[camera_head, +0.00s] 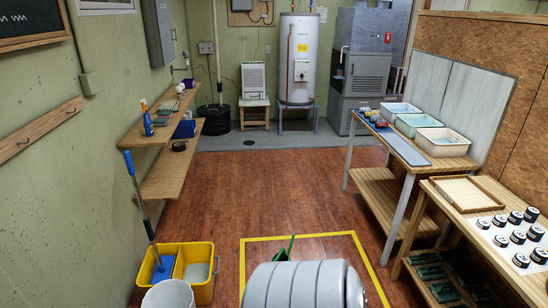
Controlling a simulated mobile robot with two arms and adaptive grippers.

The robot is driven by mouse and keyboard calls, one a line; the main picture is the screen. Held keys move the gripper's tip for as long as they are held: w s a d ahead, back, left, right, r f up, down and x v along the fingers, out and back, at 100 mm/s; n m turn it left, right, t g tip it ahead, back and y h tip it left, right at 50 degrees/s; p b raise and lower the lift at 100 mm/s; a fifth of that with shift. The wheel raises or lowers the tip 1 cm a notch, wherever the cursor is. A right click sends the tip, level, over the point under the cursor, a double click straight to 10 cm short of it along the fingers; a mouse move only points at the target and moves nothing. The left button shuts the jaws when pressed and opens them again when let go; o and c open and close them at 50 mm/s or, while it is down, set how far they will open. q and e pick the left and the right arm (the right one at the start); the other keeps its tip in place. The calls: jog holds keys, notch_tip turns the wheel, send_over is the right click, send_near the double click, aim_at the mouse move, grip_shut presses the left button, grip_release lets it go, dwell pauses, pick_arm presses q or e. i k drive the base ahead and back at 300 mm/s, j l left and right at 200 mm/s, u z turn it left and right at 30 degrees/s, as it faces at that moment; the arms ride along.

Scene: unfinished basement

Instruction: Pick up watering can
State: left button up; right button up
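A small green object (284,251) shows at the bottom middle, inside the yellow floor outline. A thin upright part rises from it. A grey ribbed rounded form in front hides its lower part. It could be the watering can, but too little shows to tell. No other watering can is clearly visible. Neither of my grippers is in view.
A yellow mop bucket (201,268) and a pale bucket (168,295) stand at lower left. Wooden shelves (172,172) line the left wall. Workbenches (400,158) stand on the right. Open wooden floor (262,190) lies between, up to a water heater (298,60) at the back.

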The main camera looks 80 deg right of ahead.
aim_at(282, 256)
jog(key=k+z, duration=0.2)
jog(key=z, duration=0.2)
jog(key=k+l+z, duration=0.15)
jog(key=z, duration=1.85)
jog(key=i+l+u, duration=0.1)
jog(key=l, duration=0.25)
jog(key=i+l, duration=0.25)
jog(key=i+l+u, duration=0.15)
jog(key=l, duration=0.3)
jog(key=i+l, duration=0.2)
jog(key=l, duration=0.15)
jog(key=i+l+u, duration=0.15)
jog(key=l, duration=0.25)
jog(key=i+l+u, duration=0.1)
jog(key=l, duration=0.25)
jog(key=i, duration=0.05)
